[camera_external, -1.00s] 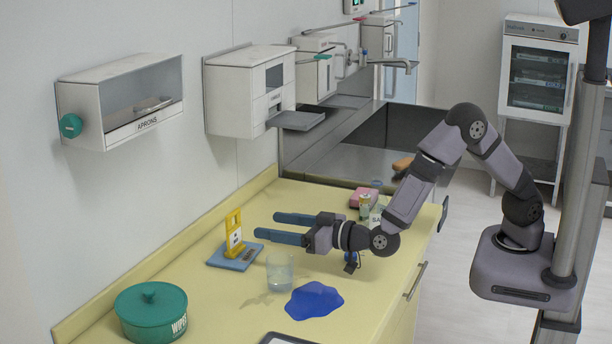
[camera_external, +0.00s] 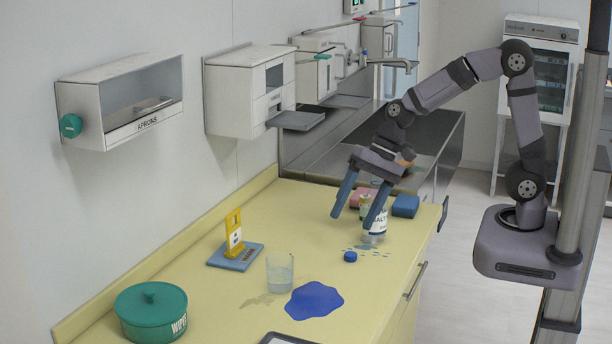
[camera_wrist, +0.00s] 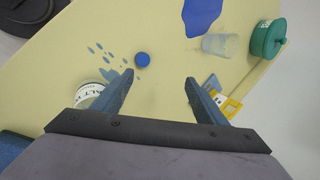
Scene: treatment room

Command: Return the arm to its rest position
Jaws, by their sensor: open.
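My gripper (camera_external: 356,207) is open and empty, its two blue fingers pointing down above the far right part of the yellow counter (camera_external: 225,315). In the external view its right finger overlaps a white labelled bottle (camera_external: 375,222); I cannot tell whether they touch. In the wrist view the open fingers (camera_wrist: 158,92) have bare counter between them, and the bottle (camera_wrist: 90,94) stands beside the left finger. My arm is raised and bent, reaching from its base at the right.
A blue cap (camera_external: 350,257) and blue drops lie near the bottle. A glass (camera_external: 280,273), a blue puddle (camera_external: 314,300), a yellow sign stand (camera_external: 234,240) and a teal wipes tub (camera_external: 152,318) occupy the counter's nearer part.

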